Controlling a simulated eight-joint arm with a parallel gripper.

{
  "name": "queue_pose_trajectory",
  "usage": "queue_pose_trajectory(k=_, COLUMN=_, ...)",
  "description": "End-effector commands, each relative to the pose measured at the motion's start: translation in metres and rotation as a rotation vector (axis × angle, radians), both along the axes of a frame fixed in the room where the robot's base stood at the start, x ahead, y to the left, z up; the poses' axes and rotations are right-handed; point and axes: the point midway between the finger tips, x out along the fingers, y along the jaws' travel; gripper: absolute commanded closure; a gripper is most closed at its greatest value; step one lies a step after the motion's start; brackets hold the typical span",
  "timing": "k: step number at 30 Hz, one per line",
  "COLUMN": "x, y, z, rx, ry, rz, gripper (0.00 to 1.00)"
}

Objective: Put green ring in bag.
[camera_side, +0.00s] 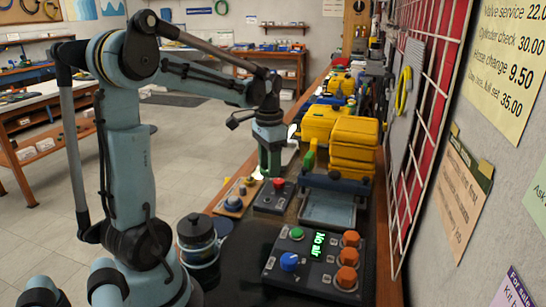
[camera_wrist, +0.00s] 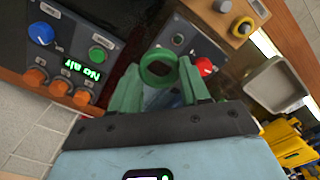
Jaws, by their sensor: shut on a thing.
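My gripper (camera_wrist: 160,80) has green fingers and is shut on a dark green ring (camera_wrist: 157,67). The ring sits between the fingertips in the wrist view, with its opening facing the camera. In the side view my gripper (camera_side: 270,172) points down, close to the grey box with a red button (camera_side: 274,197). The ring cannot be made out in the side view. I cannot pick out a bag for certain in either view. A bluish patch shows between the fingers in the wrist view, but I cannot tell what it is.
A control box with orange knobs and a "No air" display (camera_side: 317,262) stands at the front; it also shows in the wrist view (camera_wrist: 75,55). A wire grid rises on the right.

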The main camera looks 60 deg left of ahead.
Motion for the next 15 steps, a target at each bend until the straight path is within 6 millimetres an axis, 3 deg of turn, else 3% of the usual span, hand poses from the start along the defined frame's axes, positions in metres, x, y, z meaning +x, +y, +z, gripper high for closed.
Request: queue_pose_trajectory(k=15, x=0.000, y=0.000, z=0.047, rx=0.000, ry=0.000, rz=0.000, gripper=0.82)
